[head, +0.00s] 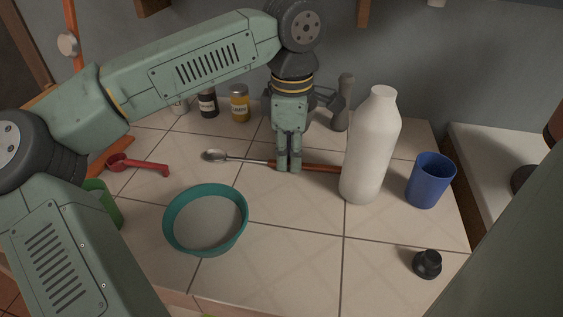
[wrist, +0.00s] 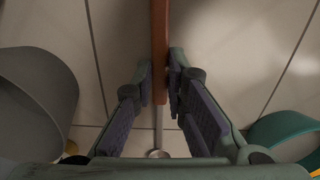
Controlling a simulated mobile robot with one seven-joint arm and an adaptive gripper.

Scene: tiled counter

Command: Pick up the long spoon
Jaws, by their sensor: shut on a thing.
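The long spoon (head: 235,157) lies across the tiled counter, with a metal bowl and shaft on the left and a brown handle running right. The far end of the handle passes behind the white bottle. My gripper (head: 289,168) points straight down and is shut on the spoon near where the shaft meets the handle. In the wrist view the brown handle (wrist: 160,50) runs between the fingers of my gripper (wrist: 160,85). Below it show the thin metal shaft and part of the bowl. I cannot tell whether the spoon touches the counter.
A white bottle (head: 371,150) stands just right of my gripper, with a blue cup (head: 430,181) beyond. A teal round dish (head: 240,232) sits in front. A red scoop (head: 139,164) lies left; jars (head: 239,104) stand behind. A black stopper (head: 427,264) is at front right.

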